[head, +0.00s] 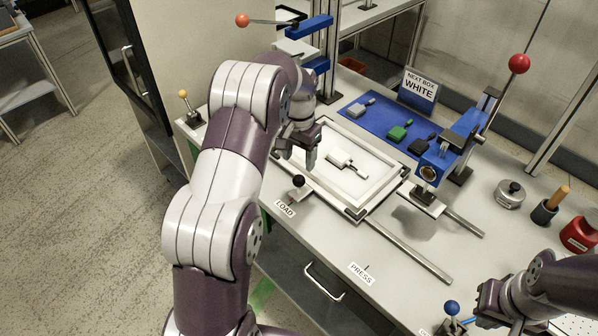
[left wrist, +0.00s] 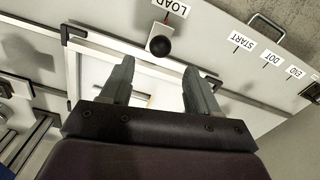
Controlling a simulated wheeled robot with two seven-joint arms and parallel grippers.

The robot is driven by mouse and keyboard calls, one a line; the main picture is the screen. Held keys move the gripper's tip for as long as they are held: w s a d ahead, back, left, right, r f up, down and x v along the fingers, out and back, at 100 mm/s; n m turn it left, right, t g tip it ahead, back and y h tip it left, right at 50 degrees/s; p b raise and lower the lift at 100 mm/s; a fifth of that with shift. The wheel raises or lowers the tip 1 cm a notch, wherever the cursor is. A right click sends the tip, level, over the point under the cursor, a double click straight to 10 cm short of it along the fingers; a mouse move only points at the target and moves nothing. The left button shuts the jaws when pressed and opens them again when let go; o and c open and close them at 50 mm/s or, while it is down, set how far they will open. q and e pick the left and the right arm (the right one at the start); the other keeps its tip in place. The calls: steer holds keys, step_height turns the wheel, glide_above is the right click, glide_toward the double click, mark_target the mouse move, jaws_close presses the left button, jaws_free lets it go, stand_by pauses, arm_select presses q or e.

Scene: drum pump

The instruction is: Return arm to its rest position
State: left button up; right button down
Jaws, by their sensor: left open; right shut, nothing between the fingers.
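My left gripper (head: 304,152) is open above the left part of a white-framed tray (head: 372,205) on the bench. In the left wrist view its two fingers (left wrist: 158,72) are spread, with nothing between them. A black ball knob (head: 298,181) stands by the LOAD label in front of the tray; it also shows just beyond the fingertips in the left wrist view (left wrist: 159,45). A white block with a handle (head: 341,158) lies inside the frame, right of my left gripper and apart from it. My right gripper (head: 482,308) is shut and empty at the lower right, near a blue ball knob (head: 452,307).
A blue mat (head: 376,113) behind the frame holds grey, green and black blocks. A sign (head: 420,88) reads NEXT BOX WHITE. A blue press (head: 455,145) with a red-ball lever (head: 519,64) stands right of the frame. An orange-ball lever (head: 242,20) rises behind my left arm.

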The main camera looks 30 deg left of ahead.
arm_select(q)
steer(key=shift+r, duration=0.4)
steer(key=s+d+r, duration=0.1)
steer(key=s+d, duration=0.4)
steer(key=s, duration=0.6)
steer(key=s+d+n+t, duration=0.1)
steer(key=s+d, duration=0.4)
steer(key=s, duration=0.6)
steer(key=shift+d+r, duration=0.2)
steer(key=shift+r, duration=0.15)
stand_by(0.4)
